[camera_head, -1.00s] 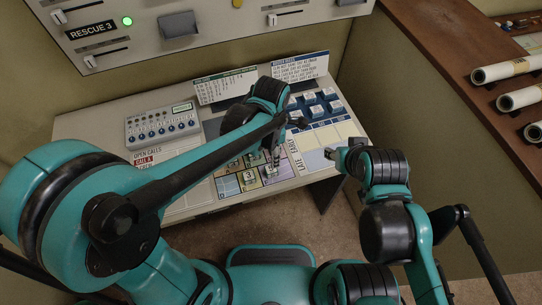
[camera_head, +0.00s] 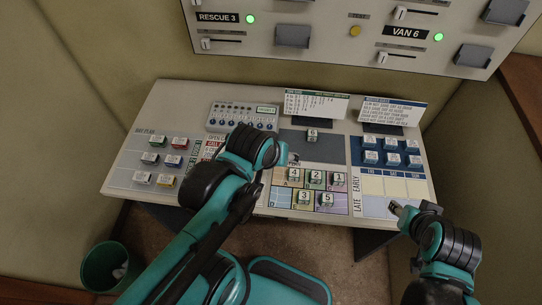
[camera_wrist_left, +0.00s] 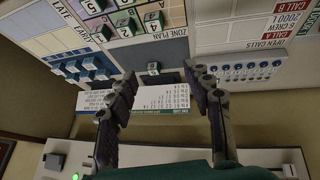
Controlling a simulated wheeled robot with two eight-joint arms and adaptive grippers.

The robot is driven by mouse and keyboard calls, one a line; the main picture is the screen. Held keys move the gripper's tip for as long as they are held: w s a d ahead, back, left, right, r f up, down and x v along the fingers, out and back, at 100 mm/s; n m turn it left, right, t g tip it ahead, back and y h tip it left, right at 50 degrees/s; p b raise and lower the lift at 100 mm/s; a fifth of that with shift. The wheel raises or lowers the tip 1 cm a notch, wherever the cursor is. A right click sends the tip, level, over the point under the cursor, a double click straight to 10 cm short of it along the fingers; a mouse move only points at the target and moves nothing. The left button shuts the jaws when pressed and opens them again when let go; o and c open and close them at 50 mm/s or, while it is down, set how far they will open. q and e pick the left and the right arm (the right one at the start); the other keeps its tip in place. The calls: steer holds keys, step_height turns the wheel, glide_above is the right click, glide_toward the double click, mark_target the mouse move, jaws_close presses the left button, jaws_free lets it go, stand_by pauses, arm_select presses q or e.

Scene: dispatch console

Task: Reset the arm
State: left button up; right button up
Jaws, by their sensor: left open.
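My left arm comes in from the lower left in the head view. Its gripper (camera_head: 292,160) is above the desk, beside the left edge of the zone plan, and mostly hidden by the wrist. In the left wrist view the left gripper (camera_wrist_left: 161,72) has its two fingers wide apart with nothing between them. Block 6 (camera_wrist_left: 153,69) shows beyond the fingertips, on the dark strip. My right gripper (camera_head: 398,208) is near the front right edge of the desk, by the late and early grid. Its fingers are too small to judge.
Numbered blocks stand on the zone plan (camera_head: 328,208). Blue-based blocks (camera_head: 392,152) stand at the right, coloured blocks (camera_head: 161,159) at the left. Two cards (camera_head: 316,106) stand at the back below the wall panel (camera_head: 340,62). A green bin (camera_head: 110,268) is on the floor.

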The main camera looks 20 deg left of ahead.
arm_select(q)
steer(key=a+m, duration=0.1)
steer(key=s+a+m+t, duration=0.1)
steer(key=m, duration=0.1)
steer(key=shift+r, duration=0.15)
